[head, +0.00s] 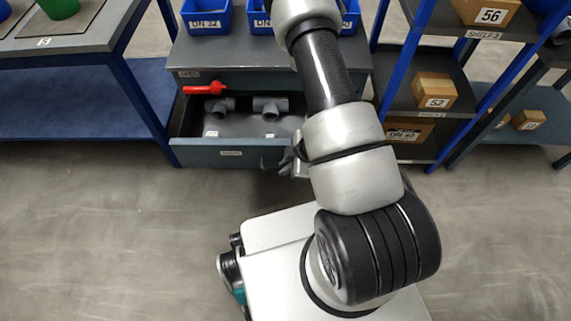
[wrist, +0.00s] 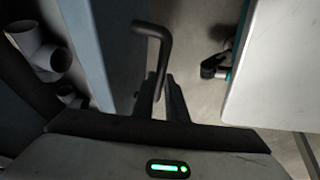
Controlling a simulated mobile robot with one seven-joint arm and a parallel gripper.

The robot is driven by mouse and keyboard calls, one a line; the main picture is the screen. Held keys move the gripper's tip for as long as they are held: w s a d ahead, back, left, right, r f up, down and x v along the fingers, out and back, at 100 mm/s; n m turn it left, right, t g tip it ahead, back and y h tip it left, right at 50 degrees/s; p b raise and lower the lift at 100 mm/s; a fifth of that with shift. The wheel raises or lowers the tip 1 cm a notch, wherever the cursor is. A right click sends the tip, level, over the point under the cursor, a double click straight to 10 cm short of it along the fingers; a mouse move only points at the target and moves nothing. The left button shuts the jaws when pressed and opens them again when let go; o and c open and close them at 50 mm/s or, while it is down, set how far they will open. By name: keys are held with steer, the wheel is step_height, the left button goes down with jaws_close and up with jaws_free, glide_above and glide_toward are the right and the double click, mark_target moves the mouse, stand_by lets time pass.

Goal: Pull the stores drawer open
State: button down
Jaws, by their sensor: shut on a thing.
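The stores drawer (head: 205,155) stands pulled out from the grey cabinet below the worktop, its inside showing. Its front panel also shows in the wrist view (wrist: 88,45). Grey pipe fittings (head: 271,106) lie inside. The dark bar handle (wrist: 153,30) sticks out from the drawer front. My gripper (wrist: 160,90) is shut on the handle, with one finger on each side of the bar. In the head view my gripper (head: 289,163) is at the right end of the drawer front, and my arm hides the handle there.
A red lever (head: 205,89) sits at the cabinet beside an OPEN label. Blue bins (head: 207,17) stand on top. A blue-framed bench (head: 75,95) is at left, and a shelf rack with boxes (head: 434,90) at right. The floor (head: 110,230) before the drawer is clear at left.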

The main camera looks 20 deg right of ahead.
stand_by(0.3)
steer(key=c, duration=1.8)
jaws_free()
steer(key=shift+o, duration=0.2)
steer(key=p+v, duration=0.5)
steer(key=v, duration=1.2)
steer(key=shift+r+p, duration=0.2)
steer(key=shift+p, duration=0.2)
steer(key=shift+s+d, duration=0.1)
